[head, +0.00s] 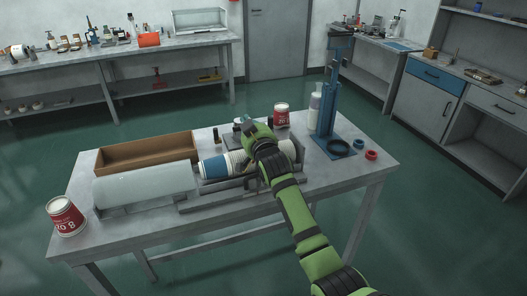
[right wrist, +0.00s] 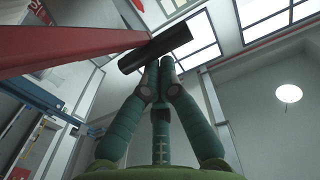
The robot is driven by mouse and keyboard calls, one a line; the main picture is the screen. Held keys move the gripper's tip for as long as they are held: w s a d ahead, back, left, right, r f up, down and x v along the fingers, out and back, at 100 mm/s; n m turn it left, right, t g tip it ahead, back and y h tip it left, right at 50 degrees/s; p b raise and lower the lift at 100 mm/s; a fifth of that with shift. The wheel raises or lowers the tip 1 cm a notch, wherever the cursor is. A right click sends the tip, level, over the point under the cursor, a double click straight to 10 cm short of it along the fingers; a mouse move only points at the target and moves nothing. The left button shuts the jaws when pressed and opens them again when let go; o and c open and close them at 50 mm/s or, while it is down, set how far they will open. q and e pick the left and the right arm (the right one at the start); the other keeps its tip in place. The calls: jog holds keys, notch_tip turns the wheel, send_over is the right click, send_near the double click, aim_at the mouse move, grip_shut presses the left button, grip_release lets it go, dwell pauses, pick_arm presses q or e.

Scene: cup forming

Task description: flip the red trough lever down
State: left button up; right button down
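The red lever (right wrist: 75,42) shows in the right wrist view as a red bar coming in from the left. Its black cylindrical grip (right wrist: 155,48) lies just past my fingertips. My right gripper (right wrist: 165,64) has its fingers drawn together, with the tips at or very near the underside of the grip; I cannot tell if they touch. In the head view my right gripper (head: 244,123) is over the trough (head: 235,186) at the table's middle, and my arm covers part of it. Paper cups (head: 214,167) lie in a row in the trough. The lever is not clear there. My left gripper is out of view.
On the table (head: 330,175) are a cardboard box (head: 148,152), a pale roll (head: 145,186), a red-and-white cup (head: 65,216), another such cup (head: 281,115), a white bottle (head: 315,110) and a blue press (head: 331,105). Red rings (head: 371,155) lie at the right.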

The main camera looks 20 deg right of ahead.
jog(key=shift+w+f, duration=0.35)
jog(key=shift+f, duration=0.05)
jog(key=shift+w+f+g+p, duration=0.25)
jog(key=shift+w+f+g, duration=0.2)
jog(key=shift+w+f, duration=0.25)
jog(key=shift+w+f+g+p, duration=0.25)
jog(key=shift+w+f+g, duration=0.2)
jog(key=shift+f, duration=0.3)
